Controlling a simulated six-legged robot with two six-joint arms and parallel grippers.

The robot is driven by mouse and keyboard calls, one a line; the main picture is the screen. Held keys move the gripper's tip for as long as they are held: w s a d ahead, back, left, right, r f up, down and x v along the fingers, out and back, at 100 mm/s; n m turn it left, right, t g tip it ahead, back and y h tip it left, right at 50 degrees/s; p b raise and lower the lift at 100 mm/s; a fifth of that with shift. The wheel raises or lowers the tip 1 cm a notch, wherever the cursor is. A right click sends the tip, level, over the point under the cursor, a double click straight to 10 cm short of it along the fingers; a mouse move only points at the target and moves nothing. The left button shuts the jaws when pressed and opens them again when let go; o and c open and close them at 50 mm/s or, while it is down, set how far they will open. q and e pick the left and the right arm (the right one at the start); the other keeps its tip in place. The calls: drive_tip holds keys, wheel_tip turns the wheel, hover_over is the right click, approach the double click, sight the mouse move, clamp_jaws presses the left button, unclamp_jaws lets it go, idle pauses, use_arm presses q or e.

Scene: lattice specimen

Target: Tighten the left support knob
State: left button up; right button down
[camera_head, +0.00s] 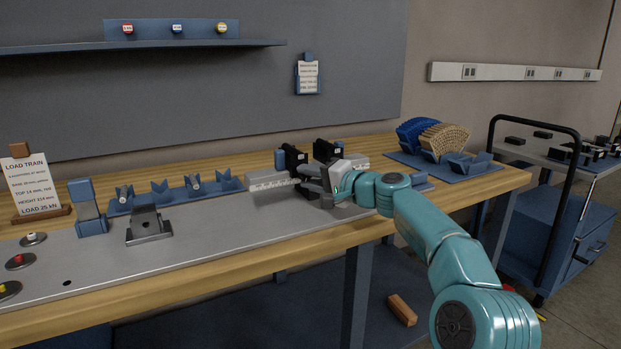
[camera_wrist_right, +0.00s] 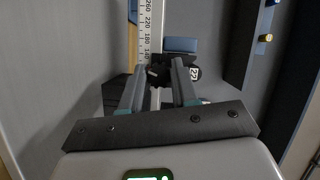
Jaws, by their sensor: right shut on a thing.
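My right gripper (camera_head: 308,176) reaches in from the right at the test fixture on the bench, and its fingers point left. In the right wrist view its two fingers (camera_wrist_right: 158,82) are closed around a small dark piece (camera_wrist_right: 157,75), which appears to be the left support knob; the fingers hide much of it. The left black support (camera_head: 290,158) stands just beyond the fingertips, on the scaled rail (camera_head: 268,182). The second black support (camera_head: 324,151) stands farther right, partly behind the gripper. The rail's number scale (camera_wrist_right: 146,28) shows in the wrist view. My left gripper is not in view.
A blue rack with V-shaped rests (camera_head: 160,199) and a grey block (camera_head: 149,225) stand left of the fixture. A blue tray holds blue and tan lattice pieces (camera_head: 443,139) at the right. A load card (camera_head: 28,184) stands far left. The grey bench plate (camera_head: 200,250) in front is largely clear.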

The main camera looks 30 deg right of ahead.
sight(309, 177)
drive_tip(key=c, duration=0.8)
unclamp_jaws()
drive_tip(key=shift+c, duration=0.2)
drive_tip(key=b+v, duration=0.2)
drive_tip(key=v, duration=0.3)
drive_tip(key=shift+d+f, duration=0.1)
drive_tip(key=b+v, duration=0.1)
drive_tip(key=v, duration=1)
drive_tip(key=shift+s, duration=0.15)
